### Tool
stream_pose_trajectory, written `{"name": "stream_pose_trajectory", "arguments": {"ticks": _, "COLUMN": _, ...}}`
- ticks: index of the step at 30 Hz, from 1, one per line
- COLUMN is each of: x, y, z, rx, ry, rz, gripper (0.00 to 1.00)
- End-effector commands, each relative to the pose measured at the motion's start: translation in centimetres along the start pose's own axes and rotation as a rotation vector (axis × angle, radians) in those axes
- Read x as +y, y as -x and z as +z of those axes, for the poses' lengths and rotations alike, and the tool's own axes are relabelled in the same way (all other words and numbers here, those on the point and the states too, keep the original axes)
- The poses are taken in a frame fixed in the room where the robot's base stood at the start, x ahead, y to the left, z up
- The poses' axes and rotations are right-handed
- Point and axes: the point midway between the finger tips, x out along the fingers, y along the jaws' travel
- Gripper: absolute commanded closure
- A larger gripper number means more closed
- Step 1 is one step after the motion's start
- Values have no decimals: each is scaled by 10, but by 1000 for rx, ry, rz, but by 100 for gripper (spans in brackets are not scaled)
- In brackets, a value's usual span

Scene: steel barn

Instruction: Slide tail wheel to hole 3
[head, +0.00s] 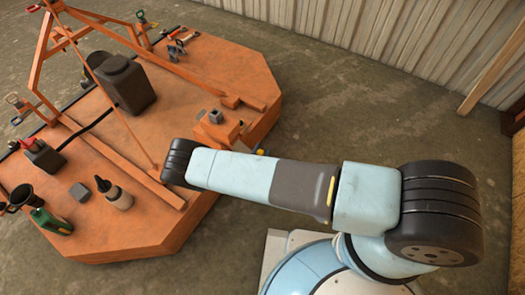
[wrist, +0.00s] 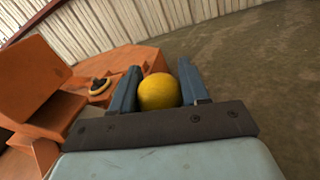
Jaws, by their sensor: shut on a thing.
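My gripper (wrist: 160,72) is shut on a round yellow knob (wrist: 158,92) in the wrist view, with one blue-grey finger on each side of it. What the knob is fixed to is hidden behind it and my gripper. The orange mower deck (head: 235,75) fills the left of the head view and shows at the left of the wrist view. An orange bracket (head: 217,132) with a grey block (head: 216,116) stands on its near right edge. My arm hides most of the area around my gripper in the head view. I cannot make out the tail wheel or hole 3.
A yellow ring with a dark centre (wrist: 99,86) sits on the deck left of my gripper. A dark tank (head: 124,82), a green container (head: 50,221) and a bottle (head: 113,193) stand on the deck. Concrete floor (head: 350,110) is clear to the right, up to a corrugated wall (head: 400,30).

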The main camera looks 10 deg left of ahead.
Motion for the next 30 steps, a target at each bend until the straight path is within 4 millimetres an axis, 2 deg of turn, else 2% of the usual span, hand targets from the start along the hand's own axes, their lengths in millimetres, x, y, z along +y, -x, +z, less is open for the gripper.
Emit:
{"name": "stream_pose_trajectory", "arguments": {"ticks": 1, "x": 0, "y": 0, "z": 0, "rx": 0, "ry": 0, "rz": 0, "gripper": 76}}
{"name": "stream_pose_trajectory", "arguments": {"ticks": 9, "x": 0, "y": 0, "z": 0, "rx": 0, "ry": 0, "rz": 0, "gripper": 100}}
{"name": "stream_pose_trajectory", "arguments": {"ticks": 14, "x": -1, "y": 0, "z": 0, "rx": 0, "ry": 1, "rz": 0, "gripper": 100}}
{"name": "stream_pose_trajectory", "arguments": {"ticks": 21, "x": -20, "y": 4, "z": -7, "rx": 0, "ry": 2, "rz": -1, "gripper": 100}}
{"name": "stream_pose_trajectory", "arguments": {"ticks": 27, "x": -20, "y": 4, "z": -7, "rx": -1, "ry": 1, "rz": -1, "gripper": 100}}
{"name": "stream_pose_trajectory", "arguments": {"ticks": 28, "x": -20, "y": 4, "z": -7, "rx": -1, "ry": 1, "rz": 0, "gripper": 55}}
{"name": "stream_pose_trajectory", "arguments": {"ticks": 30, "x": -20, "y": 4, "z": -7, "rx": -1, "ry": 1, "rz": 0, "gripper": 48}}
